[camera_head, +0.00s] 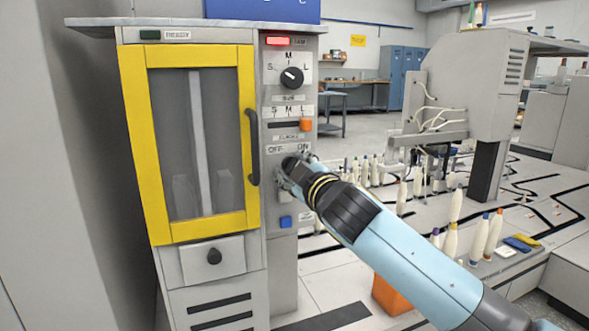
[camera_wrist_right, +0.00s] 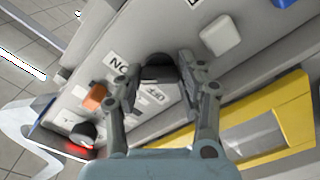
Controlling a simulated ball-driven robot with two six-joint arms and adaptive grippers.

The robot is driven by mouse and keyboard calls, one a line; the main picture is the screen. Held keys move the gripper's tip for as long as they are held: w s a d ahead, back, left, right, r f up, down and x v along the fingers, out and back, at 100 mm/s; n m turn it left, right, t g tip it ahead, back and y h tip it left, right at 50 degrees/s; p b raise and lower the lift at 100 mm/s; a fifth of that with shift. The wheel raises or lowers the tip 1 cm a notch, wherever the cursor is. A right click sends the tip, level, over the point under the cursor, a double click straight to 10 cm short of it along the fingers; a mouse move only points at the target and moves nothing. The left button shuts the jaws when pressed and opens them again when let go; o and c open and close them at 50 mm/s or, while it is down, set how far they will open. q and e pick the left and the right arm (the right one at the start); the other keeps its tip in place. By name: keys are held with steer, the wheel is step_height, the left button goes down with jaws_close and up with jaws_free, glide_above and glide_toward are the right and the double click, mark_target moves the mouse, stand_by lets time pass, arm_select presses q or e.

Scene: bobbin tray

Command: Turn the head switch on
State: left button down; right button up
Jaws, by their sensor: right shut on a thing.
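The head switch is a black knob (camera_wrist_right: 160,69) on the grey control panel, by the OFF and ON labels. In the head view its dark top (camera_head: 289,163) shows just below those labels, mostly hidden by my gripper. My right gripper (camera_head: 287,174) reaches in from the lower right and touches the panel there. In the right wrist view the gripper (camera_wrist_right: 160,75) has its two fingers on either side of the knob, shut on it. I cannot tell which label the knob points to. My left gripper is out of view.
The panel also has a black dial (camera_head: 291,78), an orange slider (camera_head: 306,125), a blue button (camera_head: 285,222) and a lit red lamp (camera_head: 278,41). A yellow-framed door (camera_head: 250,70) with a dark handle (camera_head: 253,147) is left of it. Bobbins (camera_head: 451,240) stand at right.

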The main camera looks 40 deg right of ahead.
steer(key=o, duration=0.8)
steer(key=shift+f, duration=0.15)
steer(key=shift+c, duration=0.2)
steer(key=o, duration=0.4)
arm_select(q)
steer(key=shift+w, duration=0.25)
arm_select(e)
steer(key=v, duration=1.2)
